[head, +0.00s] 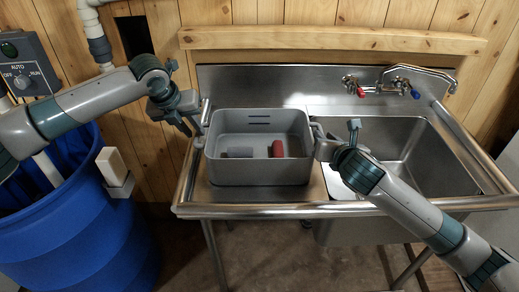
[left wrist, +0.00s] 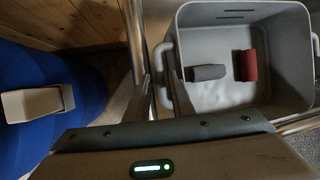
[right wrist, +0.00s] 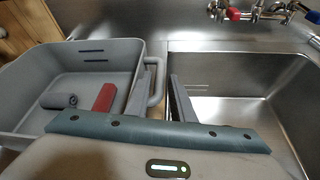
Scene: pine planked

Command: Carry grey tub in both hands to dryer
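The grey tub (head: 258,172) stands on the steel drainboard left of the sink basin. It holds a red roll (head: 277,149) and a dark grey roll (head: 238,152). It also shows in the left wrist view (left wrist: 285,55) and the right wrist view (right wrist: 110,55). My left gripper (head: 194,128) is at the tub's left handle (left wrist: 164,58), its fingers apart with the handle near or between them. My right gripper (head: 322,146) is at the right handle (right wrist: 156,80), its fingers apart on either side of the handle. Finger contact is hard to tell. No dryer is recognisable.
The sink basin (head: 405,160) lies right of the tub, with a tap (head: 400,85) behind it. A blue barrel (head: 80,235) with a beige block (head: 112,166) at its rim stands left. A wooden ledge (head: 330,39) runs behind. The floor in front is partly clear.

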